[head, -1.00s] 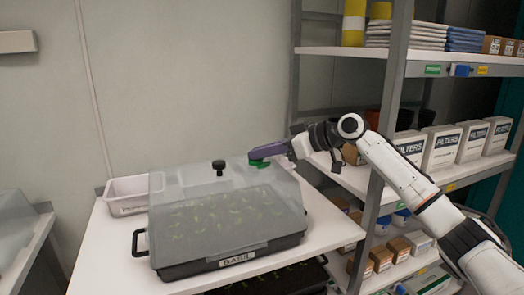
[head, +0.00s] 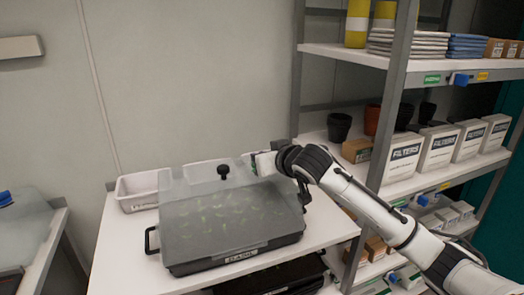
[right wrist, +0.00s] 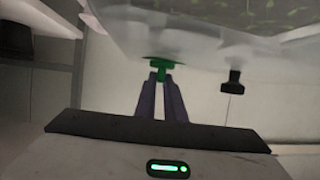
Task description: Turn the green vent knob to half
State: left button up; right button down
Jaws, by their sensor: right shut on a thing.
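The green vent knob (right wrist: 161,64) sits on the clear lid (head: 195,192) of the propagator, right of the lid's black top knob (head: 223,171). My right gripper (right wrist: 160,76) is shut on the green knob, one purple finger on each side of its narrow grip. In the head view my right wrist hides most of the green knob and the fingers, so the knob's angle is hard to read there. The lid rests on a black tray (head: 180,268) labelled BASIL, with seedlings blurred behind the plastic. My left gripper is out of view.
A white bin (head: 130,204) stands at the table's back left. A metal shelf rack with filter boxes (head: 404,158) and black pots (head: 339,126) rises on the right, close behind my right arm. White table surface (head: 118,262) is bare left of the tray.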

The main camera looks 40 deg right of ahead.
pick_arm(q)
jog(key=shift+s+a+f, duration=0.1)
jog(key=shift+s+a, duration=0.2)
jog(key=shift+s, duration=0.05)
pick_arm(e)
jog(key=shift+m+h, duration=0.5)
jog(key=shift+f, duration=0.1)
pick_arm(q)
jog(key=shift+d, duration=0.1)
pick_arm(e)
jog(key=c, duration=1.8)
grip_release()
jog(key=shift+c, duration=0.2)
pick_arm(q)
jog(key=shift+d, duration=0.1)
pick_arm(e)
jog(key=shift+s, duration=0.1)
jog(key=v, duration=1)
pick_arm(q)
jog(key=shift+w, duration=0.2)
